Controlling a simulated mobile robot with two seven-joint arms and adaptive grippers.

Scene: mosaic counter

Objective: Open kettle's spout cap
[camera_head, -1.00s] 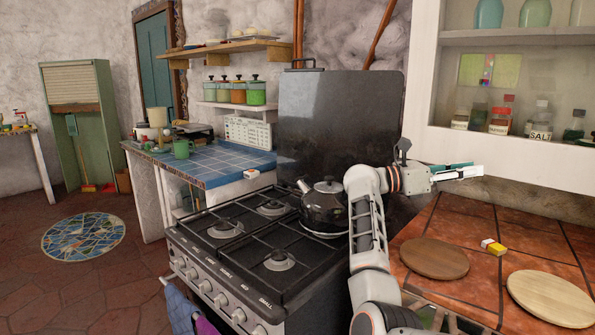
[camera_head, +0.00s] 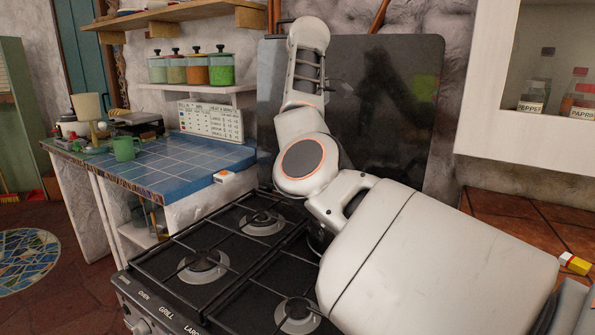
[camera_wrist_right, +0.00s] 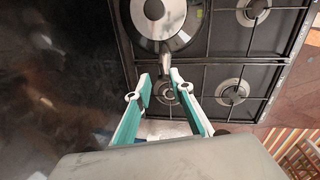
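The kettle (camera_wrist_right: 135,32) shows at the top of the right wrist view, seen from above, with a shiny round lid and a dark body. Its spout (camera_wrist_right: 180,41) points toward my right gripper (camera_wrist_right: 163,78). The two teal-and-white fingers are apart, with their tips just below the spout, and nothing shows held between them. I cannot make out the spout cap clearly. In the head view my right arm covers nearly all of the kettle; a dark bit of it (camera_head: 318,238) shows beside the arm. My left gripper is not in view.
The kettle stands on the black stove (camera_head: 215,235), among burners and raised grates. A dark upright panel (camera_head: 385,80) stands behind the stove. A blue tiled counter (camera_head: 190,160) with a green mug (camera_head: 124,149) lies to the left.

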